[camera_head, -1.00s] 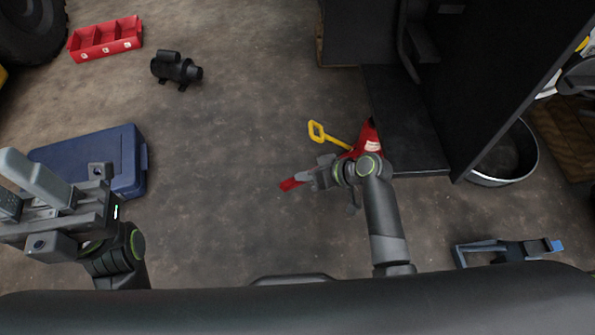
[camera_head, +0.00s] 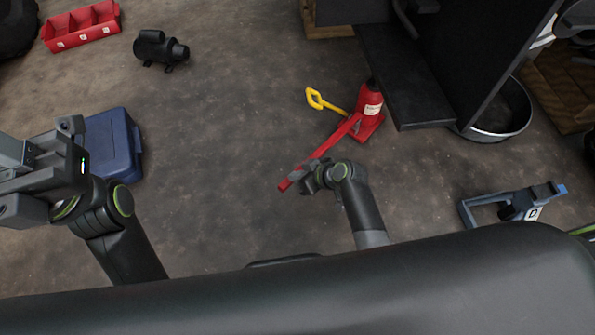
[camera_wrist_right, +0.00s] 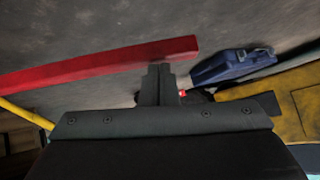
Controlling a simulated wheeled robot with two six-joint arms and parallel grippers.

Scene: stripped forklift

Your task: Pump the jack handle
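A red jack (camera_head: 370,108) stands on the floor right of centre in the head view, beside a dark platform. Its red handle (camera_head: 338,138) slopes from the body to the lower left; it crosses the right wrist view as a red bar (camera_wrist_right: 90,69). My right gripper (camera_head: 308,177) is at the handle's outer end, whose tip shows past it. In the right wrist view, its fingers (camera_wrist_right: 160,80) look together, their tips against the bar's edge; whether they touch is unclear. My left gripper (camera_head: 18,178) is at the left edge, away from the jack, with its fingertips cut off.
A yellow looped handle (camera_head: 322,101) is beside the jack. The platform (camera_head: 410,90) is close right of it. A blue case (camera_head: 110,145), a black cylindrical part (camera_head: 160,49) and a red bin (camera_head: 80,26) lie left. A grey-blue tool (camera_head: 515,205) lies right. The middle floor is clear.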

